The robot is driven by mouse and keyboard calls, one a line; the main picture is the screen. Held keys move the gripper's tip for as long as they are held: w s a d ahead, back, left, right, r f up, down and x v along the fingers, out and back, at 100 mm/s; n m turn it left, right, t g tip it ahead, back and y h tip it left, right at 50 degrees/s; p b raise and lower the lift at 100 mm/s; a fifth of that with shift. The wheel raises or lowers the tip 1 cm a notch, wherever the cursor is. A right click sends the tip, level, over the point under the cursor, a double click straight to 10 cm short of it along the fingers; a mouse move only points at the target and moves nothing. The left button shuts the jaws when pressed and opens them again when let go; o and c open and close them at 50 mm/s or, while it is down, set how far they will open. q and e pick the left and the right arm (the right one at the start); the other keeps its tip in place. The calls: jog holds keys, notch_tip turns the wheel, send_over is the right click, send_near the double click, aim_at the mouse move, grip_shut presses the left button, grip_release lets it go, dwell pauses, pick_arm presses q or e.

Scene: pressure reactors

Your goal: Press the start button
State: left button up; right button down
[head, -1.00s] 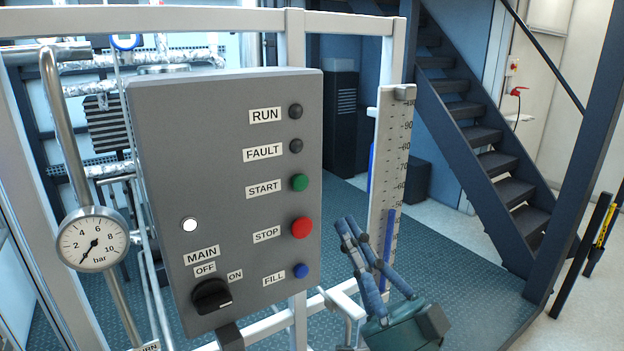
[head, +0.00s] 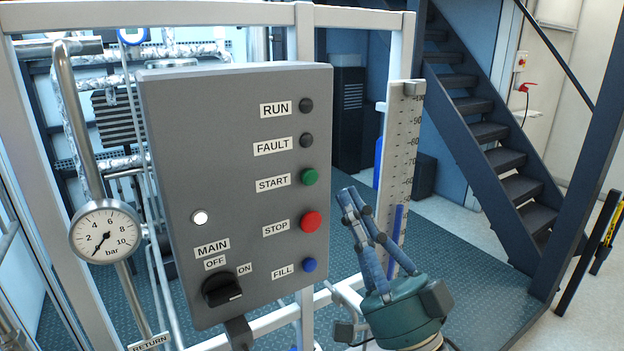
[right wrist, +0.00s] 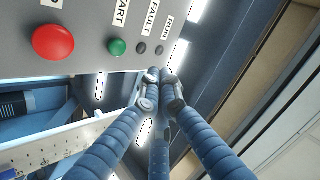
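The green START button (head: 309,177) is on the right side of a grey control panel (head: 190,140), above the red STOP button (head: 311,222). It also shows in the right wrist view (right wrist: 117,47). My right gripper (head: 350,197) is to the right of the panel in the head view, fingers pointing up. In the right wrist view its fingertips (right wrist: 160,82) are drawn together with nothing between them. They appear apart from the button, off the panel's edge. My left gripper is not in view.
The panel also has dark RUN (head: 306,105) and FAULT (head: 306,140) lamps, a blue FILL button (head: 309,265), a white light (head: 200,217) and a black MAIN switch (head: 221,290). A level scale (head: 400,150) stands behind my right gripper. A pressure gauge (head: 106,232) is left of the panel.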

aim_at(309, 177)
jog(key=shift+w+a+b, duration=0.2)
jog(key=shift+w+a, duration=0.65)
jog(key=shift+w, duration=0.35)
jog(key=shift+w+a+b, duration=0.15)
jog(key=shift+w+a, duration=0.7)
jog(key=shift+w, duration=0.3)
jog(key=shift+w+a, duration=0.1)
jog(key=shift+w, duration=0.05)
jog(key=shift+w+a, duration=0.15)
jog(key=shift+w, duration=0.05)
jog(key=shift+w+a, duration=0.25)
jog(key=shift+w, duration=0.1)
dwell(0.4)
jog(key=shift+s+d, duration=0.55)
jog(key=shift+s, duration=0.2)
